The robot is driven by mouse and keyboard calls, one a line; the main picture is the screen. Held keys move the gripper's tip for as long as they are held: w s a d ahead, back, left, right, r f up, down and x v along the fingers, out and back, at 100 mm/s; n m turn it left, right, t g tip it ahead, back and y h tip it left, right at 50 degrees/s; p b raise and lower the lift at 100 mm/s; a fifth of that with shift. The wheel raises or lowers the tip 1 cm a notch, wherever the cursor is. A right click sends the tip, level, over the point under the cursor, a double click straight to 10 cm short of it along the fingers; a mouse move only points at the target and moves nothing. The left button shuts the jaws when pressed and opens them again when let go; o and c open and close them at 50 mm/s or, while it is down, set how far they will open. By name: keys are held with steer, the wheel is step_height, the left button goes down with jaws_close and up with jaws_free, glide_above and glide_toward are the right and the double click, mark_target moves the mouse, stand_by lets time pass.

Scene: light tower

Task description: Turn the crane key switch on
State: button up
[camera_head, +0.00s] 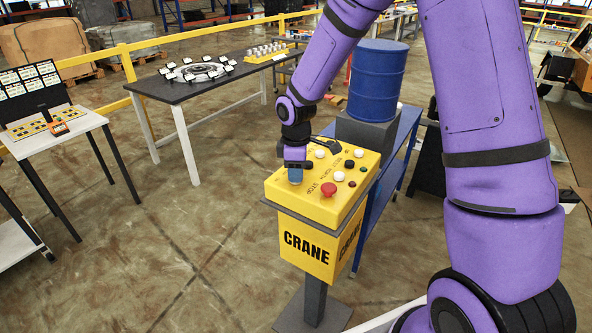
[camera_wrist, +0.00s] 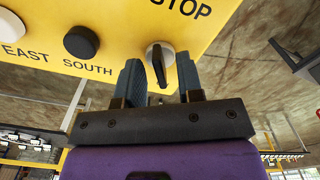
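The yellow crane control box (camera_head: 325,185) stands on a post, with a sloped top panel of buttons. My gripper (camera_head: 295,177) is at the panel's left edge in the head view and hides the key switch there. In the wrist view, the key switch (camera_wrist: 161,52) has a round pale face and a dark upright key, below the word STOP. My gripper (camera_wrist: 160,65) has its two blue-grey fingers apart, one on each side of the key. A gap shows beside the right finger; contact on the left cannot be told.
A red mushroom button (camera_head: 328,189) and several white and black buttons share the panel. A black button (camera_wrist: 81,42) labelled SOUTH sits left of the switch in the wrist view. A blue barrel (camera_head: 377,80) stands behind the box. Floor left of the box is clear.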

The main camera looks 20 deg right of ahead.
jaws_close()
steer(key=shift+m, duration=0.3)
steer(key=m, duration=0.5)
steer(key=shift+m, duration=0.3)
steer(key=m, duration=0.5)
steer(key=shift+m, duration=0.3)
jaws_free()
steer(key=shift+r, duration=0.1)
